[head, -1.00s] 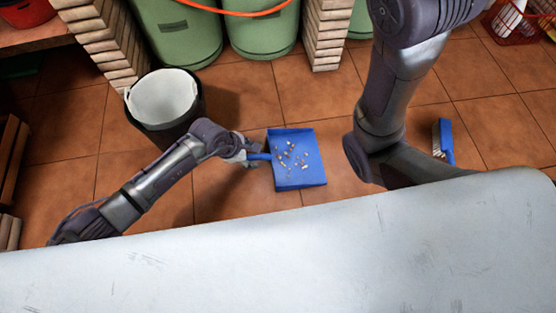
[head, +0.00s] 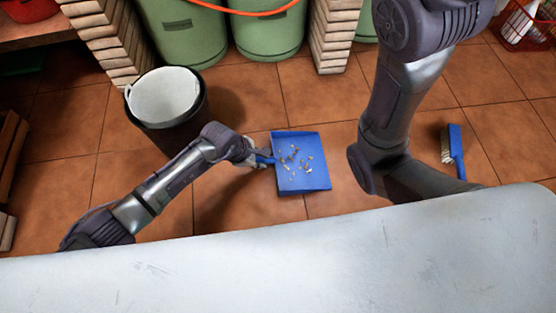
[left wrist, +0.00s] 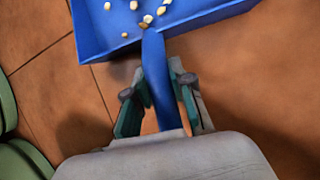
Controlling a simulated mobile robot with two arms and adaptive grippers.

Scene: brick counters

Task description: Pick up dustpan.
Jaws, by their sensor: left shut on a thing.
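The blue dustpan (head: 303,174) shows in the middle of the head view, over the tiled floor, with several small pale crumbs (head: 290,158) in its pan. My left gripper (head: 262,160) is at its handle on the left side and is shut on it. In the left wrist view the dustpan (left wrist: 100,32) fills the top, and its handle (left wrist: 155,75) runs down between the two fingers of my left gripper (left wrist: 158,98). I cannot tell whether the pan touches the floor. My right arm shows in the head view, but its gripper does not.
A black bin (head: 190,132) with a white liner stands left of the dustpan. Green barrels (head: 268,35) and brick pillars (head: 334,35) stand at the back. A blue brush (head: 456,150) lies on the floor at right. A pale surface (head: 280,260) spans the bottom.

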